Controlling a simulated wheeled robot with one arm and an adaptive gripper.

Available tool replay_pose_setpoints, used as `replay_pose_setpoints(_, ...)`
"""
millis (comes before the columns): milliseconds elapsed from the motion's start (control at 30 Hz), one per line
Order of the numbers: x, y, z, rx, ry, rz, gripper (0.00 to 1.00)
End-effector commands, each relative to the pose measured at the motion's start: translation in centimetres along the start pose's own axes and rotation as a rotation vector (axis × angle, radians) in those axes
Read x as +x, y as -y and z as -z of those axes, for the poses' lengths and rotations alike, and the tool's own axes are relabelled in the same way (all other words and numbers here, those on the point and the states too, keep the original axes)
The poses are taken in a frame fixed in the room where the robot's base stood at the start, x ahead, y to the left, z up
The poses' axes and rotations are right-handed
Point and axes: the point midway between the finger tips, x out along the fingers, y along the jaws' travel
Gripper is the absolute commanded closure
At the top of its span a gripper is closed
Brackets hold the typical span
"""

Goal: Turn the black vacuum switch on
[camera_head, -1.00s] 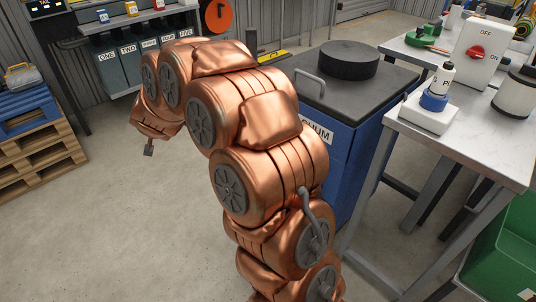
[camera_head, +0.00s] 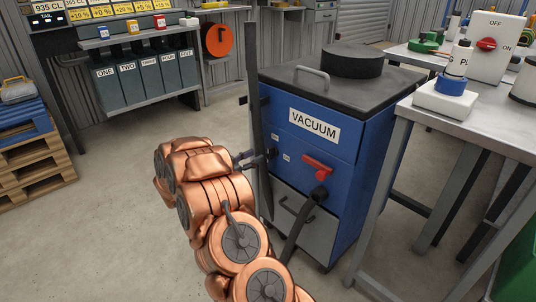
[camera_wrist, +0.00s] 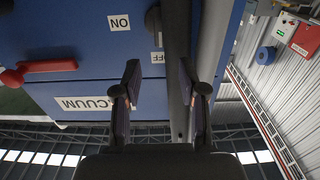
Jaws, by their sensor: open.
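The blue vacuum unit (camera_head: 340,150), marked VACUUM, stands right of my arm in the head view. In the wrist view a dark knob-like part, apparently the black switch (camera_wrist: 153,20), is on its blue front beside the small OFF label (camera_wrist: 157,57); the ON label (camera_wrist: 119,22) is farther left. My gripper (camera_head: 247,158) is at the left edge of the unit's front. In the wrist view my gripper (camera_wrist: 160,75) is open and empty, its fingers short of the switch. In the head view the switch is hard to make out beside my gripper.
A red handle (camera_head: 318,167) and black hose (camera_head: 302,222) are on the unit's front. A tall dark post (camera_head: 253,80) rises at its left edge.

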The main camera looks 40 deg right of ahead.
Motion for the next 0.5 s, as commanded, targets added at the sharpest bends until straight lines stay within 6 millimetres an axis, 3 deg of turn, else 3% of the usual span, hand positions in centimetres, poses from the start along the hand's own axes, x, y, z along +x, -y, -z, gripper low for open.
replay_pose_setpoints(500, 6.1, -0.1, -0.1, 0.002, 0.002, 0.000, 0.58)
